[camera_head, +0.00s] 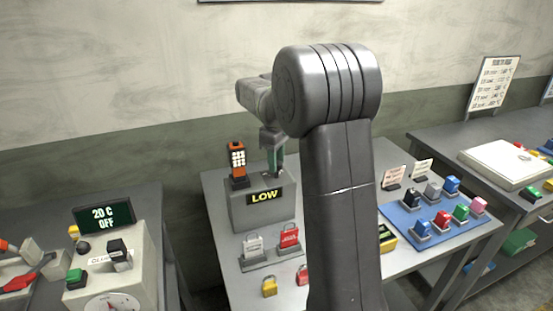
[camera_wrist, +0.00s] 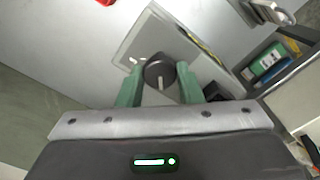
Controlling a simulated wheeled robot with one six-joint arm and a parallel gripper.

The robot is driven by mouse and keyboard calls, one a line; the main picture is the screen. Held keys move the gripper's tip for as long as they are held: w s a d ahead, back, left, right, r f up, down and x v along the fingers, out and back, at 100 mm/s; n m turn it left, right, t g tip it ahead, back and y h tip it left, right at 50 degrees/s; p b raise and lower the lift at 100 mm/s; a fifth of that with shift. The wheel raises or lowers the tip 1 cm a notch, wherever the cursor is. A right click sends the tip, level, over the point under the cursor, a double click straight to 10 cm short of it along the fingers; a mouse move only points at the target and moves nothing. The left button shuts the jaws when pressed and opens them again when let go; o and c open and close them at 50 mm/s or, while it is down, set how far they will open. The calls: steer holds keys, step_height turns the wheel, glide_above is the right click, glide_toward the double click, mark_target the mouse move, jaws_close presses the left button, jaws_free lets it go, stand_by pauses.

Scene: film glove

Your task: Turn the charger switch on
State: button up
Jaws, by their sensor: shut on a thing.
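The charger (camera_head: 245,210) is a grey box with a display reading LOW, standing on the middle table. An orange and black handheld device (camera_head: 237,160) stands upright on its left side. My gripper (camera_head: 276,163) is over the right end of the charger's top, pointing down. In the wrist view, the green fingers of my gripper (camera_wrist: 160,68) are shut on a dark round knob (camera_wrist: 158,73) with a pale line on it. The knob is the charger's switch; it is hidden behind my gripper in the head view. The charger's top (camera_wrist: 135,45) also shows in the wrist view.
Padlocks, including a red one (camera_head: 289,236) and a yellow one (camera_head: 269,286), lie in front of the charger. A blue mat (camera_head: 399,216) with several coloured blocks is at the right. A control box (camera_head: 140,258) with a 20 C OFF screen stands at the left.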

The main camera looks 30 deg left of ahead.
steer(key=m+p, duration=0.1)
steer(key=m, duration=0.2)
steer(key=shift+r+m+p, duration=0.15)
steer(key=shift+m+p, duration=0.15)
steer(key=shift+p, duration=0.1)
steer(key=m+p, duration=0.1)
steer(key=m, duration=0.4)
steer(key=shift+p, duration=0.35)
steer(key=m+p, duration=0.1)
steer(key=m, duration=0.4)
steer(key=shift+m, duration=1.9)
steer(key=o, duration=1)
step_height(320, 180, up, 14)
steer(key=shift+f+b, duration=0.2)
steer(key=shift+b, duration=0.3)
